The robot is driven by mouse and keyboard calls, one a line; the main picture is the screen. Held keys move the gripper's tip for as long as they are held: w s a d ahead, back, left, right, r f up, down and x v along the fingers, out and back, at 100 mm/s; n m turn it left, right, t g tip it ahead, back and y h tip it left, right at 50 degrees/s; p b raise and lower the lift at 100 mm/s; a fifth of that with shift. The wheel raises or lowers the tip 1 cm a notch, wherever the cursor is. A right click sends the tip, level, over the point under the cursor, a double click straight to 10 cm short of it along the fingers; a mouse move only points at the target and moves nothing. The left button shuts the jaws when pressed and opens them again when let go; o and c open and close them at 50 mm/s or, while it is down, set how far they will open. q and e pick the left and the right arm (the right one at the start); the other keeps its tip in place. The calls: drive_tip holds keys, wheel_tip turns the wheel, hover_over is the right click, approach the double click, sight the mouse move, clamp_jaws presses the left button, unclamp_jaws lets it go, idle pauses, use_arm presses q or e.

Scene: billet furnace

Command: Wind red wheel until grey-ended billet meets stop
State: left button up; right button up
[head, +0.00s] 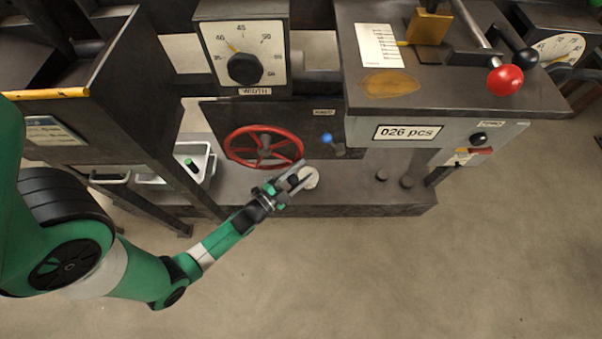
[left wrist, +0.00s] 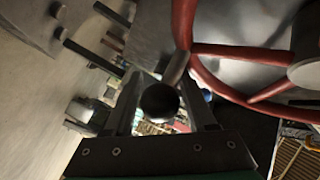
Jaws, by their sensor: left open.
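The red wheel (head: 263,147) is upright on the dark front panel of the machine. Its rim and spokes fill the upper right of the left wrist view (left wrist: 222,52). My left gripper (head: 298,183) is open, just in front of the wheel's lower right side. In the left wrist view, a dark round knob (left wrist: 159,102) on a short stem from the rim shows between the open fingers (left wrist: 165,112); I cannot tell whether they touch it. I cannot make out the grey-ended billet or its stop. My right gripper is not in view.
A pale disc (head: 309,177) lies by the gripper on the base ledge. A blue-tipped lever (head: 327,139) is right of the wheel. A white tray (head: 207,165) with a green-ended piece stands left. A dial (head: 243,52) sits above. The floor in front is clear.

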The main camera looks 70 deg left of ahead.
use_arm(q)
clamp_jaws()
idle(1.4)
